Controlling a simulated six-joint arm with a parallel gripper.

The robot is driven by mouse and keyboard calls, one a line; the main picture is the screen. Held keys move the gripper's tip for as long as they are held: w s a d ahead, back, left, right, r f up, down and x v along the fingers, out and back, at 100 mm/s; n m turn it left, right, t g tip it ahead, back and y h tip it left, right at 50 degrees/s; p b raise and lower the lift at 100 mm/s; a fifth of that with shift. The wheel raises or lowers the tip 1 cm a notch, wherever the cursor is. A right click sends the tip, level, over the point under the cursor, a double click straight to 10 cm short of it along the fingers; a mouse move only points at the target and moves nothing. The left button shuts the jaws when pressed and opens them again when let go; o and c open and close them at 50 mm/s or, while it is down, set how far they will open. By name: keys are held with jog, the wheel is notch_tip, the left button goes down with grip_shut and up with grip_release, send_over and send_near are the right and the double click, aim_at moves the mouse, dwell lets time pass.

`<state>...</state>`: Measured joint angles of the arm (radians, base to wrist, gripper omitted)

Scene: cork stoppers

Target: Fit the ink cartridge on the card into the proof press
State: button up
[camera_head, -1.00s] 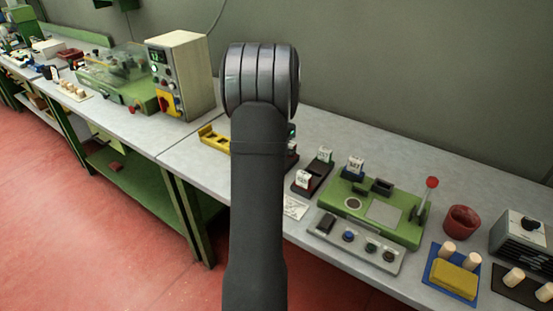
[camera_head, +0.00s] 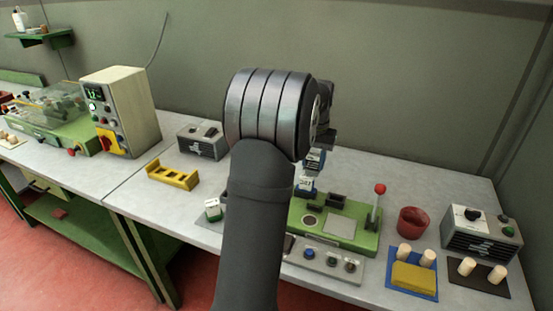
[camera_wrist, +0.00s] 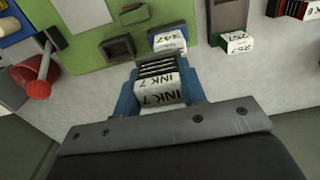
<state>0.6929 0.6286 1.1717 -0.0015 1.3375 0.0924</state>
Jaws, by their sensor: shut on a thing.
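My gripper (camera_wrist: 158,84) has blue fingers shut on a cartridge (camera_wrist: 160,92) with a white label reading INK 7 and dark ribs. In the head view my gripper (camera_head: 316,158) hangs above the back edge of the proof press (camera_head: 364,236), largely behind my own arm. The green press has a dark socket (camera_wrist: 118,48), a pale plate (camera_head: 339,226) and a red-knobbed lever (camera_head: 380,190). A blue cartridge with a white label (camera_wrist: 170,42) stands at the press's back edge, just beyond the held one in the wrist view. I cannot make out the card; my arm hides part of the bench.
A red cup (camera_head: 413,222), corks and a yellow sponge (camera_head: 413,276) lie right. A button panel (camera_head: 322,262) is in front. A yellow rack (camera_head: 173,174) stands left.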

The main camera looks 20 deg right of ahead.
jog(key=s+d, duration=0.6)
jog(key=shift+f, duration=2.85)
jog(key=shift+f, duration=1.55)
jog(key=o, duration=1.1)
jog(key=shift+c, duration=0.2)
notch_tip(320, 180, up, 17)
jog(key=shift+r, duration=0.2)
jog(key=shift+f, duration=0.1)
